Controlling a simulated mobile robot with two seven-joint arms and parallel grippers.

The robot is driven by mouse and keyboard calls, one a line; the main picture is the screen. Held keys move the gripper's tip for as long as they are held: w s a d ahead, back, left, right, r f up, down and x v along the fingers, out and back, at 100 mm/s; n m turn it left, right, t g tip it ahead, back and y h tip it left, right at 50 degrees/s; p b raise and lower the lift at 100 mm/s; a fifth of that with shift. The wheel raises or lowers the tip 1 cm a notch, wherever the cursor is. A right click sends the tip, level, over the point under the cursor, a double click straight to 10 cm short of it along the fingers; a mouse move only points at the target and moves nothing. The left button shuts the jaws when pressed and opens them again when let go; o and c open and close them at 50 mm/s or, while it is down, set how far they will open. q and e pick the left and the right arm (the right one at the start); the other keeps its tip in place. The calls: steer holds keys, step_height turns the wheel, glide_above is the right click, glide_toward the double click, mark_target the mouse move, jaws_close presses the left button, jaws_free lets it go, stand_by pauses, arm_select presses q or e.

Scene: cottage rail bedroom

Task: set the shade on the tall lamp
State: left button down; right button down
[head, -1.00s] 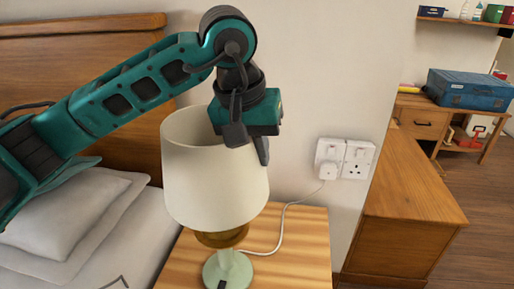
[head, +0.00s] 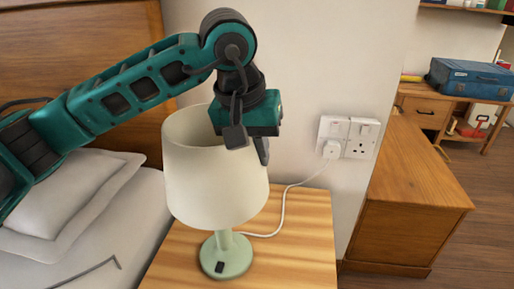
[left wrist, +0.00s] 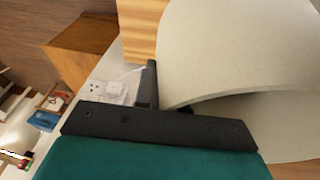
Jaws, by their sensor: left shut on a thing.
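The cream lampshade (head: 212,183) is over the pale green lamp (head: 226,257) on the wooden bedside table. It looks close to upright, with the lamp's round foot and lower stem showing below it. The lamp's upper part is hidden inside the shade, so I cannot tell whether the shade rests on it. My left gripper (head: 254,147) is shut on the shade's upper rim at the right side, with one finger outside the wall. In the left wrist view the shade (left wrist: 220,50) fills the upper right, beside a dark finger. My right gripper is not in view.
The bedside table (head: 295,255) has bare wood right of the lamp. A white cord runs to the wall socket (head: 347,137). The bed's pillow (head: 75,200) is at left. A wooden cabinet (head: 415,190) and a blue case (head: 470,78) are at right.

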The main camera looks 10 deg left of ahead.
arm_select(q)
steer(key=shift+f, duration=0.2)
stand_by(0.5)
steer(key=shift+f+b, duration=0.2)
steer(key=shift+b, duration=0.25)
steer(key=shift+f+b, duration=0.45)
steer(key=shift+b, duration=0.05)
stand_by(0.8)
steer(key=shift+f+b, duration=0.55)
steer(key=shift+b, duration=0.1)
stand_by(0.5)
steer(key=c, duration=1.1)
jaws_free()
steer(key=shift+c, duration=0.2)
